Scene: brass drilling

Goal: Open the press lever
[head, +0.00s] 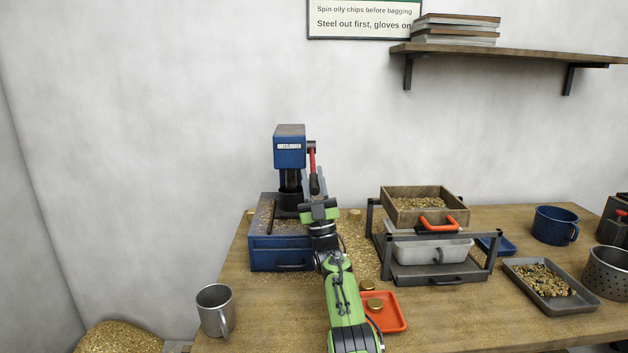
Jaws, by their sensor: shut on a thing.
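The press (289,151) is a blue machine at the back left of the table, standing in a blue chip tray base (277,254). Its lever (312,160) is a red bar with a dark handle, hanging downward along the press's right side. My gripper (316,187) is at the lower end of the lever and is shut on its dark handle. My green arm reaches up to it from the front of the table and hides part of the base's right side.
A metal mug (215,309) stands at the front left. An orange tray (389,314) with brass pieces lies beside my arm. A dark rack (493,256) holding a wooden sieve box (387,211) stands to the right. Brass chips (360,250) lie scattered between.

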